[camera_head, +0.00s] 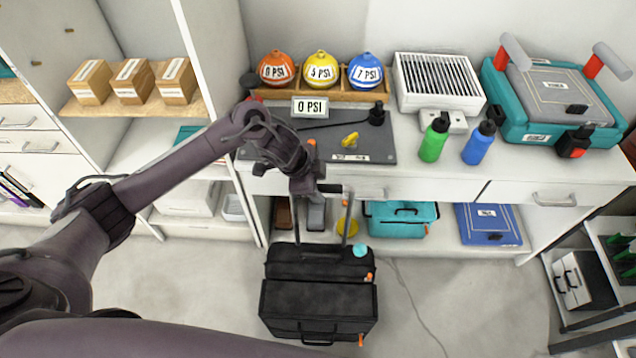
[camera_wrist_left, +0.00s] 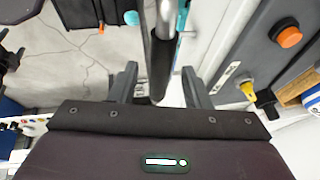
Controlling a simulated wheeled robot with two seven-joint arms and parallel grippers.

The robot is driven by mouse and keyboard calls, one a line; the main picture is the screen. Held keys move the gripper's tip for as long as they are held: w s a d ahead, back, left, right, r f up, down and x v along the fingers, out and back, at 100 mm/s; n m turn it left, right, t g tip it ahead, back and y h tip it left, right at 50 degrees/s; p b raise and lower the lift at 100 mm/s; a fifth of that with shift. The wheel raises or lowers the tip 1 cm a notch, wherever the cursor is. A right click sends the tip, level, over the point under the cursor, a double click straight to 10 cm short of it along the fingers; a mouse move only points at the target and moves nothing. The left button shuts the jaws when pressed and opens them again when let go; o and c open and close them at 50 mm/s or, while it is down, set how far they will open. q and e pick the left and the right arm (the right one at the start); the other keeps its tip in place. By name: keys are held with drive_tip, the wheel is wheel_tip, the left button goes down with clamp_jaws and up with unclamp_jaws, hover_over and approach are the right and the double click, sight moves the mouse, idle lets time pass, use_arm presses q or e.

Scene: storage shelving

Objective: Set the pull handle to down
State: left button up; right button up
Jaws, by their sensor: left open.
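The black suitcase (camera_head: 318,305) stands on the floor in front of the workbench. Its pull handle (camera_head: 349,218) is up, with two thin poles rising from the top. My left gripper (camera_head: 322,188) is at the top of the raised handle, pointing down, and hides part of it. In the left wrist view the open left fingers (camera_wrist_left: 160,88) lie on either side of the handle's dark bar (camera_wrist_left: 159,60). I cannot tell whether they touch it. Part of the suitcase (camera_wrist_left: 80,12) shows at the top left there. My right gripper is out of view.
The workbench (camera_head: 450,180) is right behind the handle, with a dark mat (camera_head: 345,145), a green bottle (camera_head: 434,138) and a blue bottle (camera_head: 479,143) on top. A teal case (camera_head: 400,218) sits on the lower shelf. The floor (camera_head: 450,305) right of the suitcase is clear except for a thin cable.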

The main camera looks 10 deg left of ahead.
use_arm(q)
drive_tip(key=c, duration=0.6)
clamp_jaws()
drive_tip(key=shift+s+f+b, duration=0.1)
drive_tip(key=shift+f+b, duration=0.25)
drive_tip(key=shift+f, duration=0.15)
use_arm(e)
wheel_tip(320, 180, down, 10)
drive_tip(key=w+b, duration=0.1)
drive_tip(key=b, duration=0.8)
use_arm(q)
wheel_tip(320, 180, down, 27)
drive_tip(key=b, duration=0.6)
drive_tip(key=shift+r+b, duration=0.15)
drive_tip(key=shift+b, duration=0.15)
drive_tip(key=shift+f, duration=0.3)
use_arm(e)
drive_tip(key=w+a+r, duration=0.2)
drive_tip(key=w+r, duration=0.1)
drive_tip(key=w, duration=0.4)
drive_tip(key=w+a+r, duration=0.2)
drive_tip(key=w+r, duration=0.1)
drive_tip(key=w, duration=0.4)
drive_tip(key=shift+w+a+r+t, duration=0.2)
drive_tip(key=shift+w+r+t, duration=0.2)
use_arm(q)
drive_tip(key=shift+s, duration=0.1)
